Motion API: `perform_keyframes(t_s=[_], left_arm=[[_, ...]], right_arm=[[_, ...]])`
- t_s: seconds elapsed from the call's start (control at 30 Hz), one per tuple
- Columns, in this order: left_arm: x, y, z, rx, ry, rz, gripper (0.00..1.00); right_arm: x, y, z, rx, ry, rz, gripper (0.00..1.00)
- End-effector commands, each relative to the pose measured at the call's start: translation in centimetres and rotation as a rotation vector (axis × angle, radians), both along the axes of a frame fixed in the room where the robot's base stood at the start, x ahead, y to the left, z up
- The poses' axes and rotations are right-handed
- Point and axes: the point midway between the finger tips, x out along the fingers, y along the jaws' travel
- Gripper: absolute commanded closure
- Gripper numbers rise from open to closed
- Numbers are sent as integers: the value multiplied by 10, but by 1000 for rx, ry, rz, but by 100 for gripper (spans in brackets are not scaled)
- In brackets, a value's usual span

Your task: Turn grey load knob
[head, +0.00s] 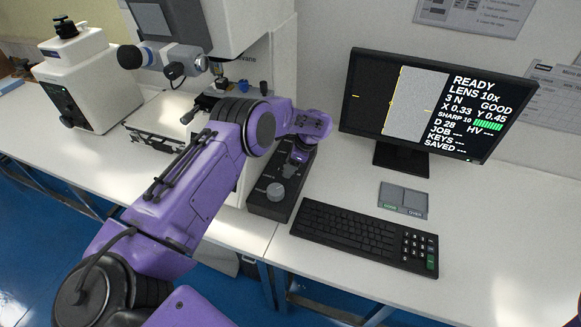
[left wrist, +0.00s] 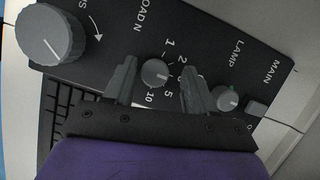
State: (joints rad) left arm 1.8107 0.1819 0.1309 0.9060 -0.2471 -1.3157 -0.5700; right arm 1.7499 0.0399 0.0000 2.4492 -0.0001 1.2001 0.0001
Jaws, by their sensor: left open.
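The grey load knob (left wrist: 154,73) sits on a black control panel (left wrist: 130,33), with a printed scale around it marked 1, 2, 5 and 10. In the left wrist view, my left gripper (left wrist: 158,80) is open, with one finger on each side of the knob. Gaps show between knob and fingers; I cannot tell how far above the panel the fingertips are. In the head view, my left gripper (head: 301,157) is over the far part of the control panel (head: 262,208), and the load knob is hidden there. My right gripper is not in view.
A larger grey knob (left wrist: 50,35) and a small lamp knob (left wrist: 228,99) flank the load knob. A main switch (left wrist: 257,108) lies beyond the lamp knob.

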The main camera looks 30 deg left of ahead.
Motion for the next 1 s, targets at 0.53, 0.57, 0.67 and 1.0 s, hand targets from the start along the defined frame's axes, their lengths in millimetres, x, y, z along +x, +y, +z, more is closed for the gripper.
perform_keyframes(t_s=[0.53,0.57,0.67,1.0], left_arm=[[-1,-1,0,-2,1,4,100],[-1,-1,0,-2,1,6,100],[0,-1,-2,-3,0,26,100],[1,-1,-6,-2,0,226,100]], right_arm=[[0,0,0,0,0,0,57],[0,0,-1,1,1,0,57],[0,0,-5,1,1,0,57],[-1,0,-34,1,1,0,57]])
